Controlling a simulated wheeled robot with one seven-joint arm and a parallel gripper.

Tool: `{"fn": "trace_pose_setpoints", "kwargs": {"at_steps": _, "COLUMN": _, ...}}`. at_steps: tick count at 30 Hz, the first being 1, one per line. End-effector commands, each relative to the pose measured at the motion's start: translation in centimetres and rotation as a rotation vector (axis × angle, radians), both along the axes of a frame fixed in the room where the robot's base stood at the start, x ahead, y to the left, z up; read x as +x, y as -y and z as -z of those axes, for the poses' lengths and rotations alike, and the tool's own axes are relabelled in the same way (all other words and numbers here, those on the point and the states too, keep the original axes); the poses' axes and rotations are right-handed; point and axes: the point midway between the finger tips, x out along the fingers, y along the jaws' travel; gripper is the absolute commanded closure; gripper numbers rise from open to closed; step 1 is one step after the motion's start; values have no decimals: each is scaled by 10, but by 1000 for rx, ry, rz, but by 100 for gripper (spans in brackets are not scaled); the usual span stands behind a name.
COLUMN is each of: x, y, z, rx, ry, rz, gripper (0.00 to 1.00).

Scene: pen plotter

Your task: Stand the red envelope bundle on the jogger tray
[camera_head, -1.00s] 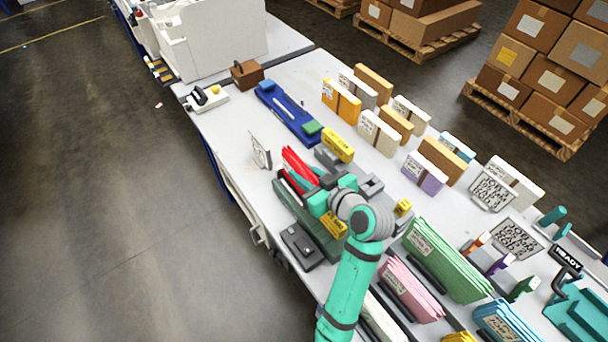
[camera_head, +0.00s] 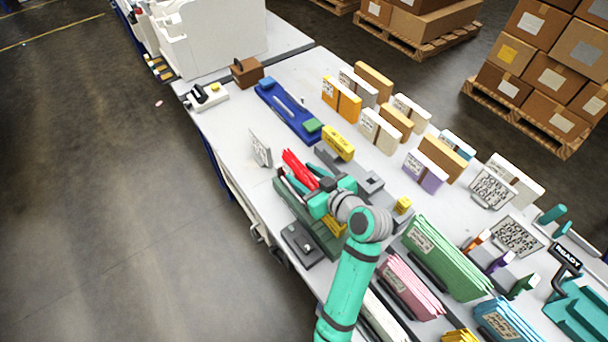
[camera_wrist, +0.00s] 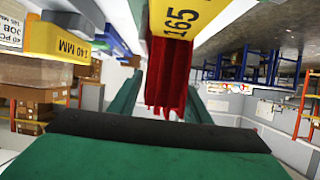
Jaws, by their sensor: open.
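The red envelope bundle (camera_head: 300,168) stands tilted at the left end of a dark green tray-like unit (camera_head: 325,238), which may be the jogger tray. My gripper (camera_head: 318,190) is open just right of the bundle in the head view. In the wrist view the red bundle (camera_wrist: 166,88) shows between my two green fingers (camera_wrist: 160,108), with a gap visible on each side. A yellow block marked 165 (camera_wrist: 183,28) is next to the bundle there. The bundle's lower part is hidden in the head view by my gripper and the unit.
A grey box (camera_head: 300,243) sits at the table's front edge. A small sign (camera_head: 260,149) stands left of the bundle. A blue tray (camera_head: 287,112) and several upright packets (camera_head: 380,132) are behind. Green (camera_head: 448,262) and pink (camera_head: 410,290) bundles stand to the right.

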Motion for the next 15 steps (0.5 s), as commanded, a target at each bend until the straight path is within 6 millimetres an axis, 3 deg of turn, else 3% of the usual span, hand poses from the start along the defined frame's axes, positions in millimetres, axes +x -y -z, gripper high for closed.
{"fn": "trace_pose_setpoints", "kwargs": {"at_steps": 15, "x": -68, "y": 51, "z": -34, "rx": 0, "ry": 0, "rz": 5, "gripper": 56}}
